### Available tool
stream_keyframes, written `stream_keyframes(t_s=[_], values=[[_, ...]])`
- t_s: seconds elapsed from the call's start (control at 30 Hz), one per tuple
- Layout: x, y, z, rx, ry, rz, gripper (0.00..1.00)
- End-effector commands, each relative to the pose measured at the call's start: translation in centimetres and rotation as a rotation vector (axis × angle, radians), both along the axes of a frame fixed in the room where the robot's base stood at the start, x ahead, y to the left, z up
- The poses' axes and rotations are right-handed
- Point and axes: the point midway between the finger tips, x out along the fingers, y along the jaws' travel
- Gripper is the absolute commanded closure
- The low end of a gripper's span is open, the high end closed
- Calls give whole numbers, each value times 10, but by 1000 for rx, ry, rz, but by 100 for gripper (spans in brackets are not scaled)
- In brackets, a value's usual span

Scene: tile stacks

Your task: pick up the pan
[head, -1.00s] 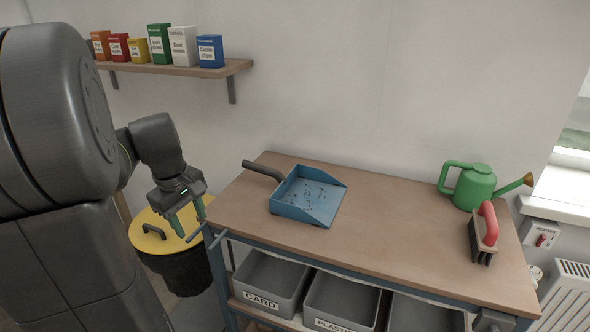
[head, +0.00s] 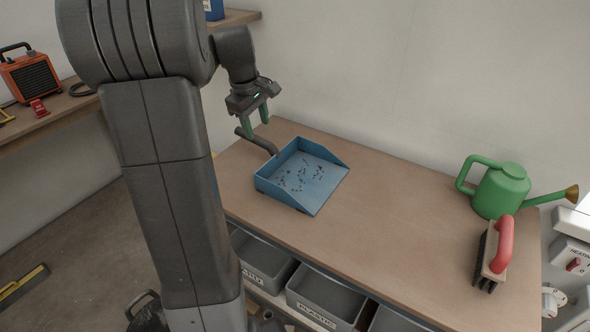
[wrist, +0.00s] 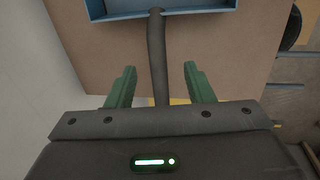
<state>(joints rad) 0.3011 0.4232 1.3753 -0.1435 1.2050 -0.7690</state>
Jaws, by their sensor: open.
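The pan is a blue dustpan (head: 318,190) with dark bits scattered on its floor. It lies on the left part of the wooden bench top (head: 400,215). My gripper (head: 257,131) has green fingers and is open above the handle. In the wrist view the handle (wrist: 156,55) runs between the two open fingers (wrist: 158,72), and the pan's blue back edge (wrist: 110,14) shows at the top. The fingers appear clear of the handle on both sides.
A green watering can (head: 500,188) and a red-handled brush (head: 493,255) stand at the bench's right end. Grey bins (head: 325,292) sit below the bench. The wall is close behind the bench. An orange heater (head: 30,75) stands on a side shelf at far left.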

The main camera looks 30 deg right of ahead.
Motion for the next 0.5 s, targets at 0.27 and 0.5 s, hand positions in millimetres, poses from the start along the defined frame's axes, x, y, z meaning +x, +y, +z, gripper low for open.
stream_keyframes(t_s=[0.27, 0.5], values=[[2, -5, -29, 0, 1, -1, 52], [6, -14, -60, 1, 4, -3, 52]])
